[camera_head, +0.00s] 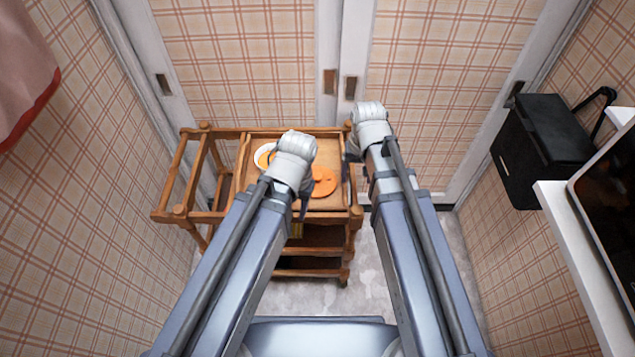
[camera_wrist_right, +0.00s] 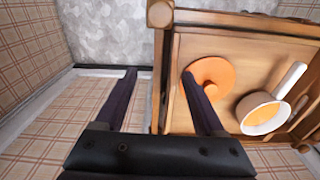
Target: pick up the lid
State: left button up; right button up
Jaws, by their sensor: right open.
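The orange, round lid (camera_head: 323,182) lies flat on the top of a wooden cart, partly hidden by my left arm in the head view. In the right wrist view the lid (camera_wrist_right: 214,72) lies beyond the finger on the picture's right, which overlaps its edge. My right gripper (camera_wrist_right: 160,77) is open and empty, its fingers on either side of the cart's edge in that view. In the head view my right gripper (camera_head: 353,157) is mostly hidden, at the cart's right edge. My left gripper (camera_head: 303,203) is over the cart, mostly hidden by its wrist; its jaws cannot be made out.
A white pot (camera_wrist_right: 262,113) with a handle and orange inside stands beside the lid. The wooden cart (camera_head: 243,160) has raised rails and posts. Closed doors (camera_head: 440,90) stand behind it. A black box (camera_head: 545,145) and a white shelf (camera_head: 580,250) are at right.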

jog(key=m, duration=0.1)
send_over(317, 176)
jog(key=shift+s, duration=0.3)
jog(key=f+b, duration=0.8)
jog(key=shift+w, duration=0.25)
jog(key=shift+r, duration=0.1)
jog(key=shift+c, duration=0.3)
grip_shut()
